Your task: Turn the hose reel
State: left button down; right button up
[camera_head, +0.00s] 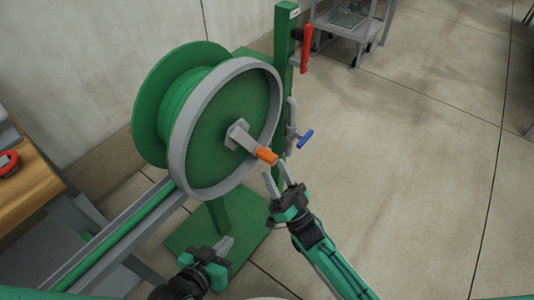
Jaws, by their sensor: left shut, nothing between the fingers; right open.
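The green hose reel (222,140) stands upright left of centre, with a grey front rim and green hose wound behind it. A grey crank at its hub (238,136) carries an orange handle (266,156) pointing to the lower right. My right gripper (279,181) is open, just below the orange handle, with its fingers pointing up toward it. The fingers look empty and a little apart from the handle. My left gripper (226,243) is shut and empty, low in front of the reel's stand, away from the handle.
A green post (283,70) behind the reel carries a red lever (306,48) and a blue valve handle (305,139). A wooden bench (30,185) stands at the left edge. A grey cart (350,25) stands at the back. The floor on the right is clear.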

aim_at(267, 156)
jog(key=x, duration=0.5)
jog(key=shift+w+a+r, duration=0.15)
jog(key=shift+w+r, duration=0.05)
grip_shut()
